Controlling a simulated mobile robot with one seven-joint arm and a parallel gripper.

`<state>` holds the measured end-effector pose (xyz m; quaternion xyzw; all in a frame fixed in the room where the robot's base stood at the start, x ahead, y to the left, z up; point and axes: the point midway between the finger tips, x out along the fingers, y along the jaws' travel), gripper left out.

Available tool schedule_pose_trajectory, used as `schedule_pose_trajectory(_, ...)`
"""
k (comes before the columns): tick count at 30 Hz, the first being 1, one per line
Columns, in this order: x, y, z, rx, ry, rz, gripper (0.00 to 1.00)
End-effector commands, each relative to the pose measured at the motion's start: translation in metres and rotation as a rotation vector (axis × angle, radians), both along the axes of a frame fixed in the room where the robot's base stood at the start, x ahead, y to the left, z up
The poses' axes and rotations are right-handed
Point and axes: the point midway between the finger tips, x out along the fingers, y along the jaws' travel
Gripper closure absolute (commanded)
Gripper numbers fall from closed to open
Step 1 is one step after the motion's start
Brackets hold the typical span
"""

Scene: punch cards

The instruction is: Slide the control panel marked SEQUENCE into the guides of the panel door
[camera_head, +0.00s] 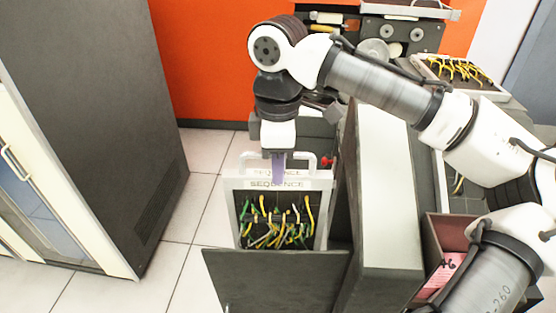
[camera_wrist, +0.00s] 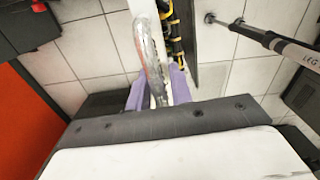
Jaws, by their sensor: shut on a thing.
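The control panel marked SEQUENCE (camera_head: 276,212) is upright, with a pale frame, a loop handle on top and yellow and green wires across its dark face. My gripper (camera_head: 278,178) points down and is shut on the handle. In the wrist view my purple fingers (camera_wrist: 157,90) close on the grey handle (camera_wrist: 150,45), with the panel's edge and some yellow wires (camera_wrist: 174,30) beside it. The dark panel door (camera_head: 270,283) stands in front of the panel's lower edge in the head view. The guides are hidden, so I cannot tell whether the panel sits in them.
A grey machine body (camera_head: 375,210) stands close on the right of the panel. Another wired panel (camera_head: 455,70) lies at the upper right. A reddish box (camera_head: 436,235) with a card is at the lower right. A tall dark cabinet (camera_head: 100,110) is on the left, with clear tiled floor between.

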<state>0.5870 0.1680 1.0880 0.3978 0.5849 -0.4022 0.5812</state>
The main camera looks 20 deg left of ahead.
Motion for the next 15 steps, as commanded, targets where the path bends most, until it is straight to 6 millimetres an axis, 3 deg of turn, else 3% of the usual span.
schedule_pose_trajectory(15, 0.0003, 0.0002, -0.0073, 0.002, -0.002, 0.000, 1.00)
